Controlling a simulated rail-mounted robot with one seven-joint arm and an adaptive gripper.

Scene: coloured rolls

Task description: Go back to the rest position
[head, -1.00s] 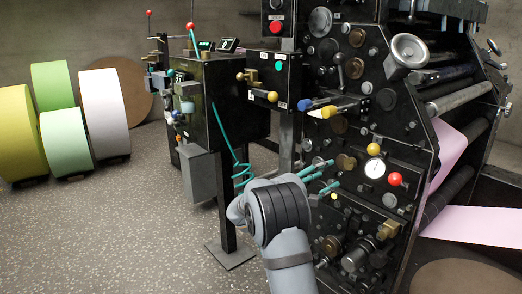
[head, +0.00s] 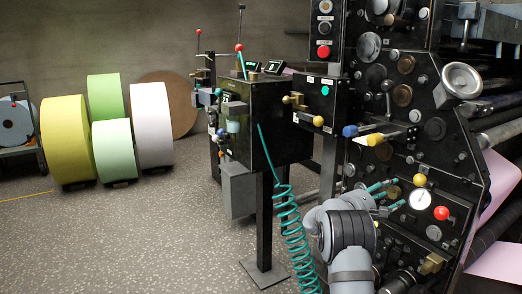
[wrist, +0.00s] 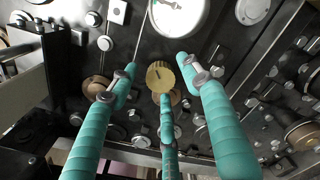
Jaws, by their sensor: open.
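My gripper (head: 386,196) has teal-wrapped fingers and shows in the head view in front of the black press panel (head: 440,165). In the wrist view my gripper (wrist: 158,76) has its fingers spread apart, with nothing held between them. A brass knob (wrist: 160,74) on the panel shows between the fingertips. I cannot tell how far the fingers are from the knob or whether they touch it. A white dial gauge (wrist: 178,14) is just above it. My grey arm reaches up from the bottom of the head view.
A red knob (head: 441,213) and blue and yellow handles (head: 361,130) stick out from the press. A black control box (head: 255,120) on a post stands left, with a coiled teal hose (head: 290,215). Coloured rolls (head: 115,150) stand far left. The floor (head: 130,240) between is clear.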

